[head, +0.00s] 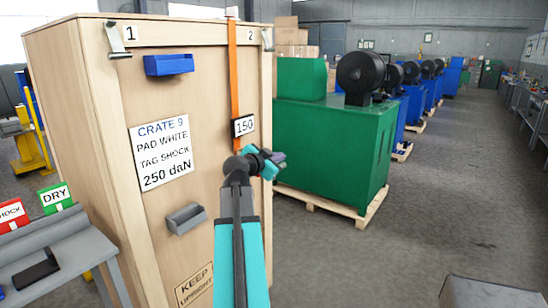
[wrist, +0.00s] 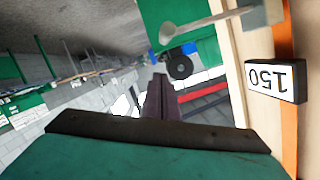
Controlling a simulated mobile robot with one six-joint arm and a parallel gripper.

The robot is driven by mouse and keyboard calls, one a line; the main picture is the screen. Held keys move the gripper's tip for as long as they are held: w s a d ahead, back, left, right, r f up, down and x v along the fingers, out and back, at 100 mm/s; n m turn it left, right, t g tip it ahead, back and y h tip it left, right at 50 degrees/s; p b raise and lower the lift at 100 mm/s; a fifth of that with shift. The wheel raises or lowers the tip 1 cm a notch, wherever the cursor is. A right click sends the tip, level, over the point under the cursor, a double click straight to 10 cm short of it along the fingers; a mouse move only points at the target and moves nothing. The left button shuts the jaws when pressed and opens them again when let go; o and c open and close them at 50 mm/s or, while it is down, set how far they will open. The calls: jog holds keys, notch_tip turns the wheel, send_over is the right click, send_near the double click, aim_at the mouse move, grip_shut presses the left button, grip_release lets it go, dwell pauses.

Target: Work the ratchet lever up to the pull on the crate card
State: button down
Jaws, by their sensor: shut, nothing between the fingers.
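The wooden crate (head: 95,100) bears a card (head: 163,152) reading CRATE 9, PAD WHITE, TAG SHOCK, 250 daN. An orange strap (head: 233,70) runs down its face to a small display (head: 243,126) reading 150. The display also shows upside down in the wrist view (wrist: 275,80). My gripper (head: 278,158) is just below and right of the display, its dark fingers together and empty in the wrist view (wrist: 160,97). A grey rod with a rounded end (wrist: 200,24), apparently the ratchet lever, sticks out beyond the fingers, apart from them. My arm hides the ratchet area in the head view.
A blue bin (head: 169,65) and a grey bin (head: 185,218) are fixed on the crate face. Brackets marked 1 (head: 118,40) and 2 (head: 267,39) sit near its top. Red SHOCK (head: 12,215) and green DRY (head: 55,197) boxes stand on a left bench.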

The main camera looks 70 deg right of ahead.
jog(key=d+f, duration=0.1)
jog(key=w+d+f+p, duration=0.1)
jog(key=f, duration=0.2)
jog(key=shift+w+d+f, duration=0.1)
jog(key=shift+w+d, duration=0.1)
jog(key=shift+d, duration=0.2)
dwell(0.4)
jog(key=shift+f, duration=0.1)
